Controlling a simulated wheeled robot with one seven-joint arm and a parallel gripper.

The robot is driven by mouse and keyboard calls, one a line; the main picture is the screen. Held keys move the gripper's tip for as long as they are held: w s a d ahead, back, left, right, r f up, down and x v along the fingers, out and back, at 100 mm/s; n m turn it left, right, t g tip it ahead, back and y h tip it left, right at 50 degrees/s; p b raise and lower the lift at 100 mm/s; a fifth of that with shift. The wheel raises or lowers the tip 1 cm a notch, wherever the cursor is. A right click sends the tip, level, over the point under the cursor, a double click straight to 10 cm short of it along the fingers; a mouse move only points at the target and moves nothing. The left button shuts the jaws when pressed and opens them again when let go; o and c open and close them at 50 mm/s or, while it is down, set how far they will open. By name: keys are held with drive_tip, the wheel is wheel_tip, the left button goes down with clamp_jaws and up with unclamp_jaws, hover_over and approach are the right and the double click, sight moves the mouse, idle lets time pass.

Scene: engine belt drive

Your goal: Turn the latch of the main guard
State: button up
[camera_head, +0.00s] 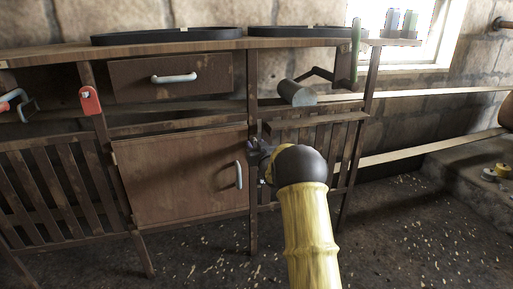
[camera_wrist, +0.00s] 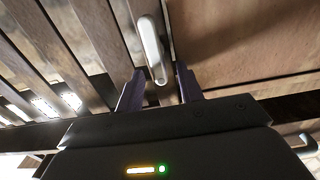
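A pale grey, elongated latch (camera_wrist: 151,48) shows in the wrist view, on a narrow wooden strip between a slatted panel (camera_wrist: 62,45) and a plain wooden panel (camera_wrist: 240,40). My gripper (camera_wrist: 160,82) is open. Its two dark fingers stand on either side of the latch's near end, with gaps visible on both sides. I cannot tell how deep the fingers reach. In the head view my gripper (camera_head: 256,150) is at the post between the cabinet door and the right slatted panel (camera_head: 312,140). The latch is hidden there behind my gripper and arm.
The cabinet door (camera_head: 180,178) has a pale vertical handle (camera_head: 238,175), close left of my gripper. A drawer (camera_head: 170,78) is above it. A grey cylinder (camera_head: 297,93) juts out above my arm. A red tag-like piece (camera_head: 90,100) hangs at the left. The floor in front is clear.

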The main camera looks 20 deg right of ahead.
clamp_jaws()
drive_tip(key=shift+n, duration=0.3)
drive_tip(key=n, duration=0.2)
drive_tip(key=a+n+b, duration=0.1)
drive_tip(key=n, duration=0.1)
drive_tip(key=shift+w+f, duration=0.1)
drive_tip(key=shift+f, duration=0.05)
drive_tip(key=shift+a+f+n+b, duration=0.35)
drive_tip(key=shift+n+b, duration=0.5)
drive_tip(key=shift+n, duration=1.4)
drive_tip(key=shift+a+f+n+b, duration=0.15)
drive_tip(key=shift+f+n+b, duration=0.55)
drive_tip(key=shift+n, duration=1.5)
drive_tip(key=shift+a+f+n+b, duration=0.2)
drive_tip(key=shift+n+b, duration=0.85)
drive_tip(key=shift+n, duration=1.2)
